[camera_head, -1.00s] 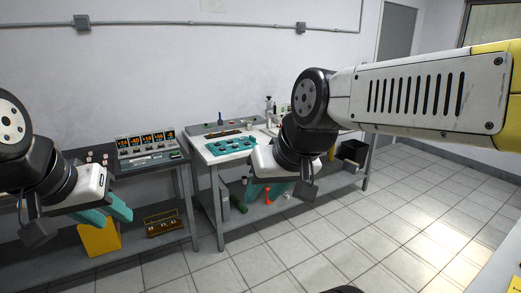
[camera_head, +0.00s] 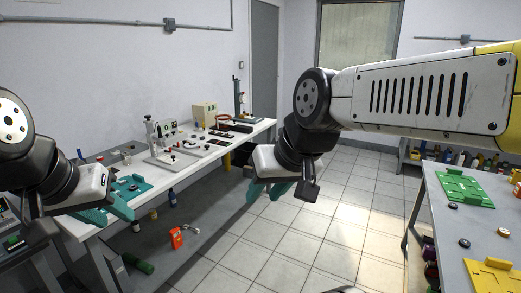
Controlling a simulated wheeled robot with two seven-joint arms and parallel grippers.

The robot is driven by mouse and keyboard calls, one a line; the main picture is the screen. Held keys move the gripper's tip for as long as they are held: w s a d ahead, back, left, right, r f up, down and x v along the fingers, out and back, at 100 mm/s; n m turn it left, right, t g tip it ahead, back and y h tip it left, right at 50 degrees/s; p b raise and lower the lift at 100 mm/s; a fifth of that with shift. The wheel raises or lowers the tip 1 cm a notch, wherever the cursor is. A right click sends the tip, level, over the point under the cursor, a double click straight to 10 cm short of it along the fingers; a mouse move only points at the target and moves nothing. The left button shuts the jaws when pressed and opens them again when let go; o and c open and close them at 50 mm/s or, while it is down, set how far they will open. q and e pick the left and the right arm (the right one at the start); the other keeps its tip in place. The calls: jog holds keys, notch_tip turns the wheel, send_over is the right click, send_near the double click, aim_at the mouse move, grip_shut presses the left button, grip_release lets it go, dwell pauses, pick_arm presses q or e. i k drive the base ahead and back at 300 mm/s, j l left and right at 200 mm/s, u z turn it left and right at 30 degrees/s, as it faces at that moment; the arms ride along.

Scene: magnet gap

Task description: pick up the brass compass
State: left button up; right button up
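I cannot make out a brass compass for certain in the head view; the small round items on the benches are too small to tell. My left gripper (camera_head: 108,212) has teal fingers that stand apart and hold nothing I can see. It hangs at the left, in front of the white bench's near end. My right gripper (camera_head: 270,190) also has its teal fingers apart and looks empty. It hangs mid-picture, over the floor in front of the white bench.
A white bench (camera_head: 205,160) with instruments runs along the left wall. A grey table (camera_head: 440,220) at the right bears a green board (camera_head: 465,188), a yellow board (camera_head: 492,277) and small dark discs. An orange object (camera_head: 176,238) is below the white bench. Tiled floor (camera_head: 330,235) lies clear between.

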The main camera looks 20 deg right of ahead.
aim_at(503, 232)
jog(key=i+l+z, duration=0.25)
jog(key=i+z, duration=0.7)
jog(key=i+j+z, duration=0.1)
jog(key=i+z, duration=0.75)
jog(key=i, duration=0.15)
jog(key=i+j+z, duration=0.15)
jog(key=i+z, duration=0.3)
jog(key=i+l+z, duration=0.15)
jog(key=z, duration=0.2)
jog(key=i+z, duration=0.75)
jog(key=k, duration=0.1)
